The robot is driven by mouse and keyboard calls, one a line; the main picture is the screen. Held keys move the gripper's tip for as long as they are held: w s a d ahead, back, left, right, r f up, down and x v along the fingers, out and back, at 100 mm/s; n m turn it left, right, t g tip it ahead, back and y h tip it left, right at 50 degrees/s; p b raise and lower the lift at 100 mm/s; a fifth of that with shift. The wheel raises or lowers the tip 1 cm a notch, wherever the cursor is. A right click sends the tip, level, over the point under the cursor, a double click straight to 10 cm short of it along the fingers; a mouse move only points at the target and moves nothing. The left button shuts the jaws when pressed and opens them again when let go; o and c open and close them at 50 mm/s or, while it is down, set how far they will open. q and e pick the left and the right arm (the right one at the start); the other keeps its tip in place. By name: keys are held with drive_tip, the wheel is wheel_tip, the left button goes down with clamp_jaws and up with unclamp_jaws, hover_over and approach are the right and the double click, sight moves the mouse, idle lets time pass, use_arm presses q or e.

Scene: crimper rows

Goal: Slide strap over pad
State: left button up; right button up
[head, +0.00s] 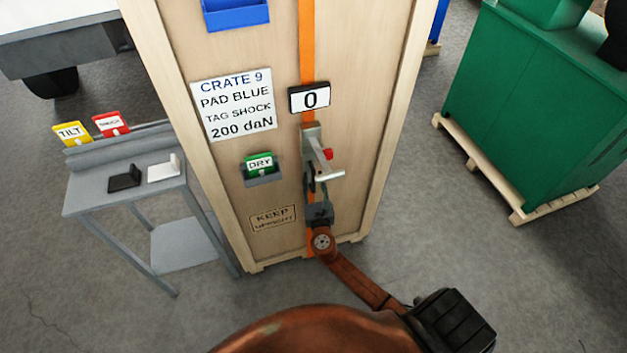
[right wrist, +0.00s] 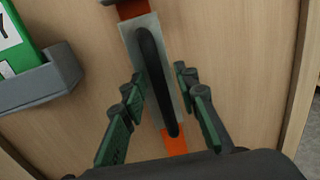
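An orange strap (head: 308,45) runs down the front of the wooden crate (head: 355,60); it also shows in the right wrist view (right wrist: 174,142). On it sits a metal tensioner (head: 311,135) with a crank and red knob. A black angled piece (head: 125,181) and a white one (head: 163,169), perhaps pads, lie on the grey side table (head: 88,204). I make out no blue one there. My right gripper (head: 318,203) is at the tensioner's lower part. In the right wrist view its green fingers (right wrist: 162,90) are open, either side of a black bar, with gaps showing. My left gripper is out of view.
The crate has a printed label (head: 233,103), a counter reading 0 (head: 309,98), a green DRY tag (head: 259,163) in a grey holder and a blue bin (head: 236,14). Yellow TILT (head: 72,133) and red (head: 111,124) tags stand left. A green cabinet (head: 530,110) on a pallet stands right.

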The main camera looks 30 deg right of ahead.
drive_tip(key=shift+c, duration=0.7)
clamp_jaws()
